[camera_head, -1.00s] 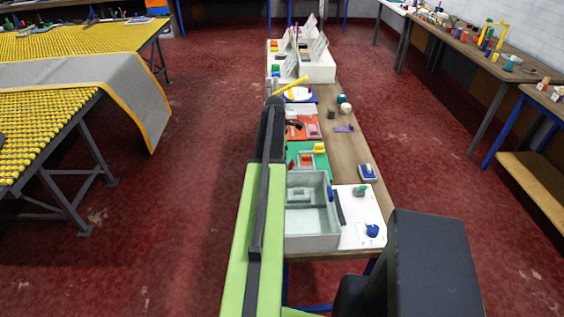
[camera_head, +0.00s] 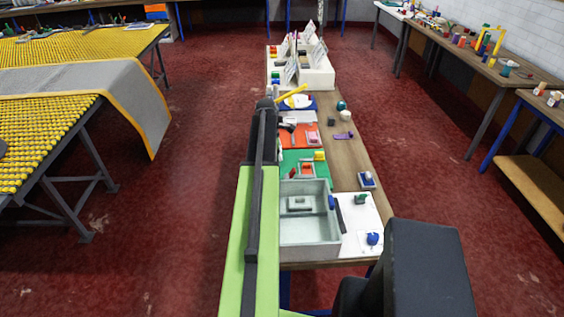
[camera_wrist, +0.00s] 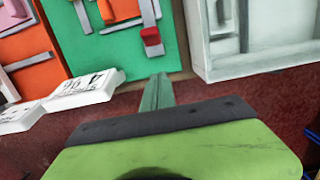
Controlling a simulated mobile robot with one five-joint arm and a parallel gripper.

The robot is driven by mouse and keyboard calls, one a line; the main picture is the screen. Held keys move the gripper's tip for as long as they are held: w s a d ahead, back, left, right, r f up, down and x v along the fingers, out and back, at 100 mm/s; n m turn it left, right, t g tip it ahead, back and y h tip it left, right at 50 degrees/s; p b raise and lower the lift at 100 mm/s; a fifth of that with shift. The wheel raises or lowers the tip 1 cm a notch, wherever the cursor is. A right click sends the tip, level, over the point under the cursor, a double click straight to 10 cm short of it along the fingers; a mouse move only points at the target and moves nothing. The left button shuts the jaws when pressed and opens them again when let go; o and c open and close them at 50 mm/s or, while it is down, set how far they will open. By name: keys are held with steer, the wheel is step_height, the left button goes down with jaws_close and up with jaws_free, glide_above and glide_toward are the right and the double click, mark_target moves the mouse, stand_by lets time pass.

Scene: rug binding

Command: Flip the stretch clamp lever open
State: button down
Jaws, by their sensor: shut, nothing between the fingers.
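A green board (camera_head: 290,167) with red and yellow fittings lies on the long bench in the head view. In the wrist view the green board (camera_wrist: 85,50) carries a grey bar with a red tip (camera_wrist: 151,37), which looks like a lever. I cannot tell for sure that it is the stretch clamp lever, or how far it is turned. My gripper (camera_wrist: 158,80) is shut and empty, its fingertips near the board's lower edge, below and apart from the red tip. In the head view my arm hides the bench's left side and the fingers.
A grey open tray (camera_head: 309,249) stands just nearer than the green board, and its wall (camera_wrist: 206,50) shows right of my gripper. An orange board (camera_head: 300,141) lies beyond. White number plates (camera_wrist: 85,92) sit left of my gripper. Red floor is clear on both sides.

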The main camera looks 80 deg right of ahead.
step_height(320, 180, up, 10)
steer(key=s+p, duration=0.1)
steer(key=p, duration=0.8)
steer(key=shift+s+d, duration=0.25)
steer(key=shift+s, duration=0.15)
steer(key=shift+f, duration=0.1)
